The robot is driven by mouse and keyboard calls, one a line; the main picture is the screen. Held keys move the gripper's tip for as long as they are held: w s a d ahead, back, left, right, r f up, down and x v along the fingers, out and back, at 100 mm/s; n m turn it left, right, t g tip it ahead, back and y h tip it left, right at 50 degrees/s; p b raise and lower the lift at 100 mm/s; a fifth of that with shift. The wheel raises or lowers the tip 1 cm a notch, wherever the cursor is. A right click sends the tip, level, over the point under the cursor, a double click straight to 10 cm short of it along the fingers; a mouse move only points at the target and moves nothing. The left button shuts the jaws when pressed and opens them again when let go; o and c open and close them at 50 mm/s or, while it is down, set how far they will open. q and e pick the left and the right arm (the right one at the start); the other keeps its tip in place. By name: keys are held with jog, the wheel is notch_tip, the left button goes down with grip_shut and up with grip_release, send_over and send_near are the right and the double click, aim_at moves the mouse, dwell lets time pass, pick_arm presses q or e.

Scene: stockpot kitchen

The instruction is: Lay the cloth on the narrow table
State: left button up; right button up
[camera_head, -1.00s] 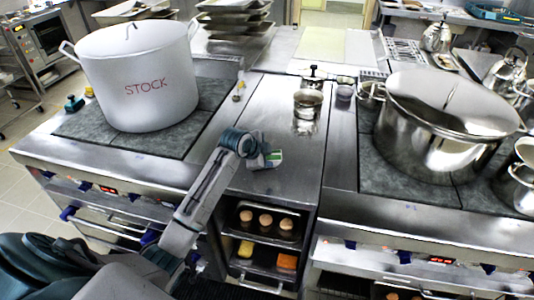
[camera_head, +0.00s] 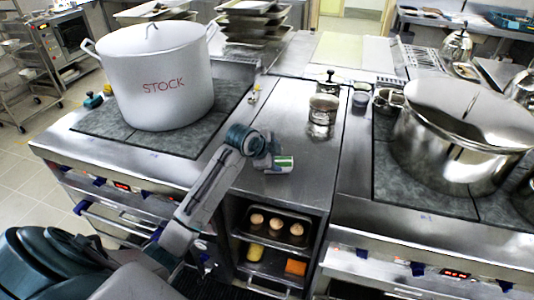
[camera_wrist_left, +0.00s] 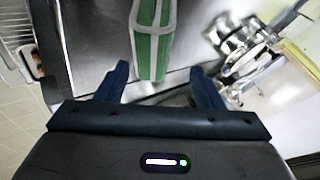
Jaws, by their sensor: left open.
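The cloth (camera_head: 281,164), green with white bands, lies on the steel narrow table (camera_head: 284,110) between the two stoves, near its front end. In the left wrist view the cloth (camera_wrist_left: 150,42) is a green strip with pale edges, just ahead of and between my fingers. My left gripper (camera_head: 266,160) is at the cloth's left side in the head view. Its fingers (camera_wrist_left: 160,72) are spread, with nothing seen clamped between them. Whether they touch the cloth is unclear. My right gripper is not in view.
A white stockpot (camera_head: 163,85) stands on the left stove, a large steel pot (camera_head: 455,140) on the right one. A steel canister (camera_head: 322,110) stands farther back on the narrow table. Open shelves below hold trays of food (camera_head: 275,224). The tabletop behind the cloth is mostly clear.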

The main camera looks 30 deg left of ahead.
pick_arm(q)
jog(key=b+v, duration=0.1)
jog(key=v, duration=0.7)
jog(key=shift+s, duration=0.1)
